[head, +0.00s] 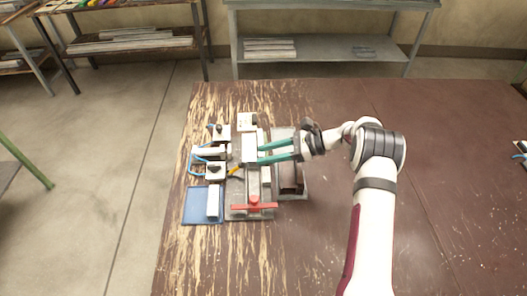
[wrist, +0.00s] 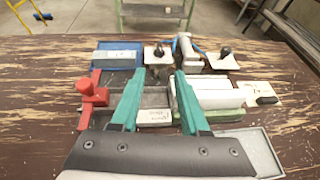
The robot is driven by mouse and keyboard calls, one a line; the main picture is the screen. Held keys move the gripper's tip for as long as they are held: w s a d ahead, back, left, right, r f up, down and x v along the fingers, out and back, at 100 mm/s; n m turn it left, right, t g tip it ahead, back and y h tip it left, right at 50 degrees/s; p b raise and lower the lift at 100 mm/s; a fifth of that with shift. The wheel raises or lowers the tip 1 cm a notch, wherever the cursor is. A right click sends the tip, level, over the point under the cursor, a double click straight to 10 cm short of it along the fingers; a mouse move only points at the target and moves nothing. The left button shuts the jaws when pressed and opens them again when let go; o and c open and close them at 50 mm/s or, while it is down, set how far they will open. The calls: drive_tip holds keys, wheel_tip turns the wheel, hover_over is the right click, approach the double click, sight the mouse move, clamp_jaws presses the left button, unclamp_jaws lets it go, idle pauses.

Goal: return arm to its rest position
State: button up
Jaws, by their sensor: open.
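My gripper (head: 261,154) has two teal fingers spread apart and hangs over the clamp fixture from the right. In the wrist view my gripper (wrist: 159,74) is open, with nothing held between the fingers. The grey clamp fixture (wrist: 155,117) lies below and beyond the fingers. Its red handle (head: 254,205) is at the near end in the head view, and the red part (wrist: 92,90) shows left of the fingers in the wrist view. A white block (wrist: 218,94) lies right of the right finger. My fingers hide part of the fixture.
A blue tray (head: 188,212) with a pale block (head: 213,202) sits left of the fixture. A grey tray (head: 292,197) holding a dark piece is on its right. Boxes with black knobs (head: 216,169) and a blue cable stand at left. The table's right side (head: 445,180) is largely clear.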

drive_tip(key=s+a+r+n+g+h, duration=0.3)
drive_tip(key=s+r+n+h, duration=0.3)
drive_tip(key=s+r, duration=0.9)
drive_tip(key=s+d+f+n+h, duration=0.1)
drive_tip(key=s+n, duration=0.3)
drive_tip(key=s, duration=0.7)
drive_tip(key=s+d+f+n+t+h, duration=0.1)
drive_tip(key=s+d+n+h, duration=0.3)
drive_tip(key=s, duration=0.7)
drive_tip(key=shift+s+d+h, duration=0.3)
drive_tip(key=shift+s, duration=0.1)
drive_tip(key=shift+f, duration=0.1)
